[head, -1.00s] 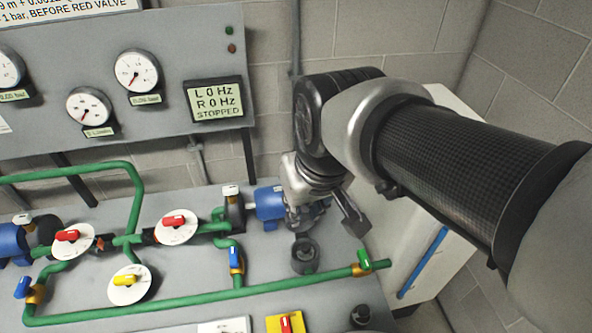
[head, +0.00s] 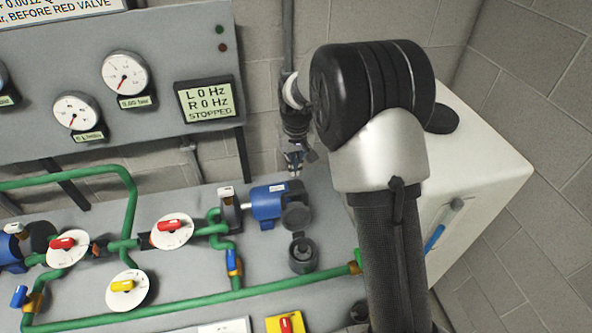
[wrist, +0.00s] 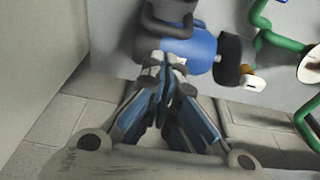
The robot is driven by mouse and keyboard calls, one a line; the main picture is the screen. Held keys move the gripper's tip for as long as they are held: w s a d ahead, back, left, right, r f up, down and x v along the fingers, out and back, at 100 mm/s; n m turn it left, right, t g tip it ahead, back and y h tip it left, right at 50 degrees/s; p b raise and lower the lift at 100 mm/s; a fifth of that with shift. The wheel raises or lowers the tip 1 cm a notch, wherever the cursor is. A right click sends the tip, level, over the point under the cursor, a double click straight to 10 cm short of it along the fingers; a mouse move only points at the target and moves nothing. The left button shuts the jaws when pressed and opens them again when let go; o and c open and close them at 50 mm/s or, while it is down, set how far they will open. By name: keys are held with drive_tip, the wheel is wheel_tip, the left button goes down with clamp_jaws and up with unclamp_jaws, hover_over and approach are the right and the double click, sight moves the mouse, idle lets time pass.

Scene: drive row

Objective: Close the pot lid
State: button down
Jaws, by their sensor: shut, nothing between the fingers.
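A small dark grey pot (head: 303,256) stands on the grey bench in the head view. A dark round piece (head: 296,214), which looks like its lid raised upright, is behind it, beside the blue motor (head: 267,203). In the wrist view the dark grey piece (wrist: 172,18) shows at the top, partly cut off, with the blue motor (wrist: 198,46) beside it. My gripper (head: 296,171) hangs behind and above the raised piece, near the wall. In the wrist view my gripper (wrist: 164,66) is shut and empty, its tips appearing close to the motor and dark piece. Contact is unclear.
Green pipes (head: 190,304) with coloured valves cover the bench left of the pot. The gauge panel (head: 155,110) stands behind. A white cabinet (head: 490,170) with a blue handle (head: 434,239) is at the right, partly behind my arm.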

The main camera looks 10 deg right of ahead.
sight(295, 193)
drive_tip(key=f+b, duration=0.1)
drive_tip(key=f, duration=0.1)
drive_tip(key=s+f+b, duration=0.1)
drive_tip(key=f, duration=0.2)
drive_tip(key=s+f, duration=0.1)
drive_tip(key=f, duration=0.2)
drive_tip(key=shift+b, duration=0.4)
drive_tip(key=shift+s, duration=0.25)
